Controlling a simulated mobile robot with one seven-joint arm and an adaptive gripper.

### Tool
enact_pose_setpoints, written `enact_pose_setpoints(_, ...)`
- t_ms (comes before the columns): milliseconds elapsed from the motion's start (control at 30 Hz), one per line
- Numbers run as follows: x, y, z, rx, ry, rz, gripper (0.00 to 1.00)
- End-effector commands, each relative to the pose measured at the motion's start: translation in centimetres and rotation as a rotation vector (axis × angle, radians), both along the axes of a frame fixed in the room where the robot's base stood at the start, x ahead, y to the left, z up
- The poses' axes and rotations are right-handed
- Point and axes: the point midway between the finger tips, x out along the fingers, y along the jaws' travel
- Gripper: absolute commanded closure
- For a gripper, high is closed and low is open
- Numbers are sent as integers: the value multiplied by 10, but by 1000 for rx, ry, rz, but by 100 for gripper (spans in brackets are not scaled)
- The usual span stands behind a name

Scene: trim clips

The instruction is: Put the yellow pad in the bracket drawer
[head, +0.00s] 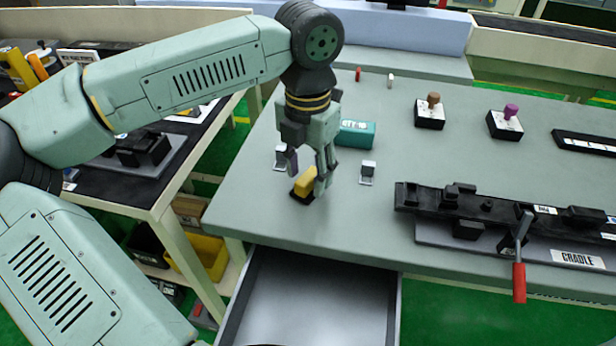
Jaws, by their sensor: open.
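The yellow pad (304,182) sits on a small dark base on the grey-green table, near its left front corner. My gripper (308,178) points down at the pad, with its fingers apart and one finger on the right partly in front of it. Whether the fingers touch the pad cannot be told. An open drawer (310,300) sticks out below the table's front edge and its visible floor is bare. No label shows on the drawer.
A teal box (357,133) and small metal brackets (367,173) stand close to my gripper. A black trim part lies on the cradle (500,243) at right, with a red-handled clamp (519,280). A dark side table (135,190) stands at left. The table's middle front is clear.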

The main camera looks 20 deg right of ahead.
Motion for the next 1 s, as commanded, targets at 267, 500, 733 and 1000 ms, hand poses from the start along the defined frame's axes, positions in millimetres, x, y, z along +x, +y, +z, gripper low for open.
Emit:
enact_pose_setpoints(267,0,0,-14,-1,-1,-2,57)
enact_pose_setpoints(500,0,0,-14,-1,-1,-2,66)
enact_pose_setpoints(733,0,0,-13,-1,-1,-1,81)
enact_pose_setpoints(1000,0,0,-13,-1,-1,-1,99)
